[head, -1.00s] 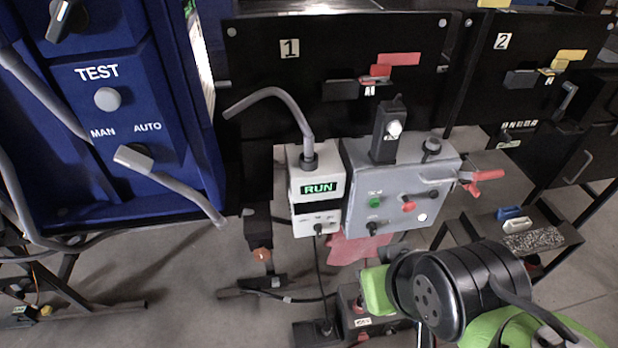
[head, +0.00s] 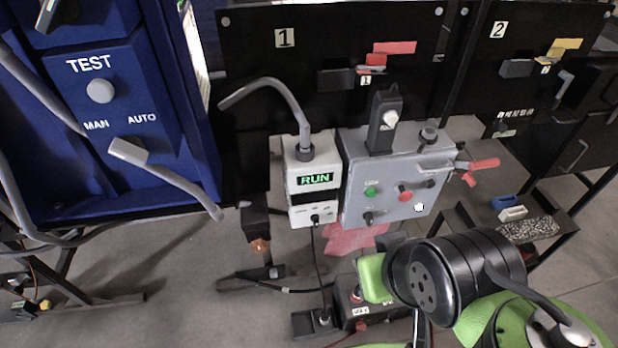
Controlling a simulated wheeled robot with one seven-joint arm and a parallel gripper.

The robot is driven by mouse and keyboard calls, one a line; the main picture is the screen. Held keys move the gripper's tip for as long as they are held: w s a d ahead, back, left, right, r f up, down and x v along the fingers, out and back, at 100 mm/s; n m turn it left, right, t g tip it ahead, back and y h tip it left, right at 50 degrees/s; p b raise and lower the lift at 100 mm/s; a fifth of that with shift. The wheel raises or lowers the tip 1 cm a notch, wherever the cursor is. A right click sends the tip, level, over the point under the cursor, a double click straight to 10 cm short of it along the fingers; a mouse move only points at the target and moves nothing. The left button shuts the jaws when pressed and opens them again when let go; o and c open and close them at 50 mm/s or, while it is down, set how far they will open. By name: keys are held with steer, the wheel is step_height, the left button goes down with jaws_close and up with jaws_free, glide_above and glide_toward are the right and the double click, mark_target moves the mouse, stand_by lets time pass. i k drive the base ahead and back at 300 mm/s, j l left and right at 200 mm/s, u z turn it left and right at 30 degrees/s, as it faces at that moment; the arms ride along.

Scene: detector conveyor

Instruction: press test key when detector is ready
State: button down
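The blue control panel (head: 60,180) at the left carries a round grey-white key (head: 100,90) under the label TEST. Below it is a selector knob (head: 128,150) between MAN and AUTO; which mark it points to is hard to tell. My arm, black and green, shows at the lower right. My gripper is not recognisable in the picture, and nothing of mine touches the TEST key.
A grey box (head: 395,205) with green and red buttons and a red-handled lever (head: 482,165) sits right of the detector. A grey curved pipe (head: 275,88) rises above the detector. Black panel 2 (head: 545,40) is further right. A dark box (head: 350,300) with cables stands low, near my arm.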

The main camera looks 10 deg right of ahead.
mark_target(100, 90)
steer(key=j+u, duration=0.25)
steer(key=u, duration=0.25)
steer(key=j+u, duration=0.3)
steer(key=u, duration=0.15)
